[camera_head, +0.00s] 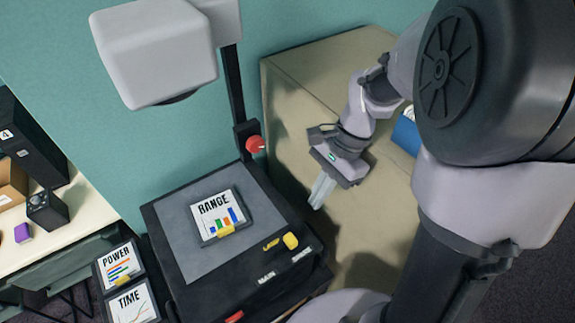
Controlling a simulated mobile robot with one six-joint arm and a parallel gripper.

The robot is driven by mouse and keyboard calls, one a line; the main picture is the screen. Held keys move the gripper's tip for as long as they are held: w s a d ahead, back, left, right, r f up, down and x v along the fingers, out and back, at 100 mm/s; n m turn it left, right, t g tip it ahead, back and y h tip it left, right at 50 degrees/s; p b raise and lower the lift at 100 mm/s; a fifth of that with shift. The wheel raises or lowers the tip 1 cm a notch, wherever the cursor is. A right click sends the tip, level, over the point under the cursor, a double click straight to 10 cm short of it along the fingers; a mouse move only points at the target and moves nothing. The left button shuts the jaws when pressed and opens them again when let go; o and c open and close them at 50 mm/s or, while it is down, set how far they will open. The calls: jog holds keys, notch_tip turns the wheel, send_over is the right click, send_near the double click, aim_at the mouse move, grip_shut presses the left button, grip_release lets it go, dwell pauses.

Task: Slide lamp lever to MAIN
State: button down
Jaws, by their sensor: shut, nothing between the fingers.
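The yellow lamp lever (290,241) sits on the front edge of the black overhead projector (190,282), right of the LAMP label (271,244). The MAIN label (267,277) is to the lower left of the lever. Another label (302,255), too small to read surely, is just below the lever, so the lever stands at the right side, away from MAIN. My gripper (321,191) is shut and empty, up and right of the lever and apart from it, over the beige surface.
A RANGE card (216,214) with a yellow tab lies on the projector's grey stage. A post with a red knob (255,144) carries the white head (155,50). POWER (119,264) and TIME (130,303) cards are at lower left. A beige cabinet (300,70) and blue object (406,134) are right.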

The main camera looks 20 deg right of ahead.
aim_at(291, 243)
jog(key=b+x, duration=0.1)
jog(key=x, duration=0.2)
jog(key=b+x, duration=0.1)
jog(key=x, duration=0.2)
jog(key=b+x, duration=0.1)
jog(key=x, duration=0.3)
jog(key=shift+s, duration=0.3)
jog(key=shift+a, duration=0.1)
